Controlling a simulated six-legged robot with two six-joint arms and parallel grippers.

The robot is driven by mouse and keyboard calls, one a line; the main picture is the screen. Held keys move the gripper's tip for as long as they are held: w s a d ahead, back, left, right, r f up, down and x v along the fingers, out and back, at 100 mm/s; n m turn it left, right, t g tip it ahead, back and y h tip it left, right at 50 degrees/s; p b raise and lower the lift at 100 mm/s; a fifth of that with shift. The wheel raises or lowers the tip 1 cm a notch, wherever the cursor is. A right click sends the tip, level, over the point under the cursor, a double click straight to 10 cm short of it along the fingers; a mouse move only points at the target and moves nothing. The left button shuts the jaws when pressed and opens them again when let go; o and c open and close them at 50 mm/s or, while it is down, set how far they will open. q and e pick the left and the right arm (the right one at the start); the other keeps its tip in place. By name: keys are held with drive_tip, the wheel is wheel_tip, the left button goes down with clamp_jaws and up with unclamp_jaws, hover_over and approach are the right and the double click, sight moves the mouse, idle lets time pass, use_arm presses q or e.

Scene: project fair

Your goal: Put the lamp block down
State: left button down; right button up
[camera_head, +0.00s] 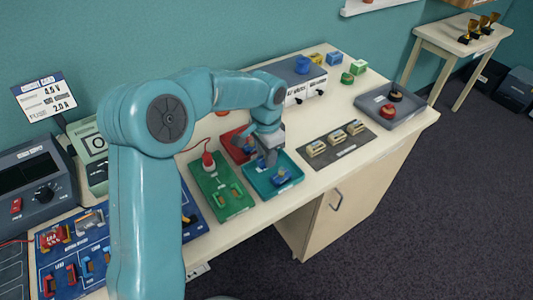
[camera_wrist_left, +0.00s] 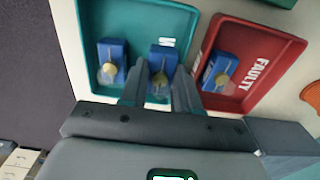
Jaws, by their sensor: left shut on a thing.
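My left gripper (camera_head: 268,160) points down over the teal tray (camera_head: 296,166). In the left wrist view its two fingers (camera_wrist_left: 158,92) are shut on a blue lamp block (camera_wrist_left: 163,56) with a pale round bulb. The held block is over or inside the teal tray (camera_wrist_left: 146,14), near its side facing the red tray; I cannot tell whether it touches the floor. A second blue lamp block (camera_wrist_left: 112,48) sits in the teal tray beside it. A third blue lamp block (camera_wrist_left: 220,66) lies in the red tray (camera_wrist_left: 262,32) marked FAULTY. My right gripper is not in view.
A green board (camera_head: 236,206) with a red plug lies left of the teal tray. A dark mat (camera_head: 343,152) with several small blocks lies right of it, then a grey tray (camera_head: 402,113) with two round buttons. The table's front edge is close to the teal tray.

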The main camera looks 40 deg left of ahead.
use_arm(q)
drive_tip(key=shift+s, duration=0.1)
drive_tip(key=shift+f+b, duration=0.35)
drive_tip(key=shift+f, duration=0.05)
drive_tip(key=shift+d+f, duration=0.1)
drive_tip(key=shift+f, duration=0.05)
drive_tip(key=c, duration=0.8)
unclamp_jaws()
drive_tip(key=shift+r, duration=0.2)
